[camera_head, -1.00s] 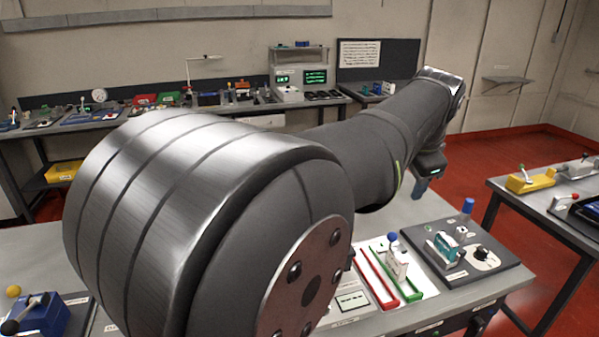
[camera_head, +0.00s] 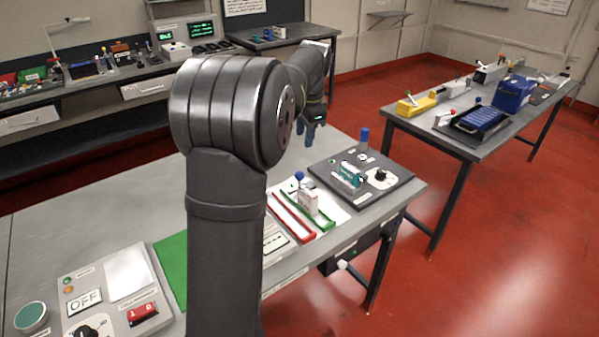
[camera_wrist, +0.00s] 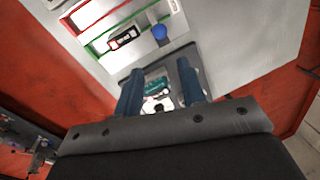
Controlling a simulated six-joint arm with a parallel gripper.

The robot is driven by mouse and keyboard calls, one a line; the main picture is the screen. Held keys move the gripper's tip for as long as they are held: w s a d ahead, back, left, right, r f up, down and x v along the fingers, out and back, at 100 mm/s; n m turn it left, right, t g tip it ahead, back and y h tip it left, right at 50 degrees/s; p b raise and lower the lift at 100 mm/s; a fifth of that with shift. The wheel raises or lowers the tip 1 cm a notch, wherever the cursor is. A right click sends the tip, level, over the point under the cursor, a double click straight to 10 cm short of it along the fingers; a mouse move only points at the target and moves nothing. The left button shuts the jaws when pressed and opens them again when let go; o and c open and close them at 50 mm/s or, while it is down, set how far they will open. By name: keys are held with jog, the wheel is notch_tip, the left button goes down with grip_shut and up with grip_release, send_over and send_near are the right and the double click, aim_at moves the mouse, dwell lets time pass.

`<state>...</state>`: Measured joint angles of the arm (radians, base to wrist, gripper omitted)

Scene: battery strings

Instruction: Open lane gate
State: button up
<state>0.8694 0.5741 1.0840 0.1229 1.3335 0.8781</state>
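On the bench, a red-edged lane (camera_head: 291,217) and a green-edged lane (camera_head: 322,222) lie side by side. A white block (camera_head: 308,203) with a blue ball knob (camera_head: 299,175) stands at the green lane; I cannot tell for sure that it is the gate. The wrist view shows the lanes at upper left, with the blue knob (camera_wrist: 159,32) beside a black-and-white piece (camera_wrist: 124,38). My gripper (camera_wrist: 161,82) is open and empty, its two blue fingers apart. In the head view my gripper (camera_head: 311,130) hangs above and behind the lanes, apart from them.
A control panel with an OFF sign (camera_head: 84,302) is front left. Another table (camera_head: 470,148) stands at right. The bench's back left is clear.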

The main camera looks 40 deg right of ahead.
aim_at(300, 172)
jog(key=w+f, duration=0.1)
jog(key=f, duration=0.4)
jog(key=w+f, duration=0.1)
jog(key=f, duration=0.4)
jog(key=w+f, duration=0.1)
jog(key=f, duration=0.4)
jog(key=shift+d+f, duration=0.15)
jog(key=shift+d, duration=0.15)
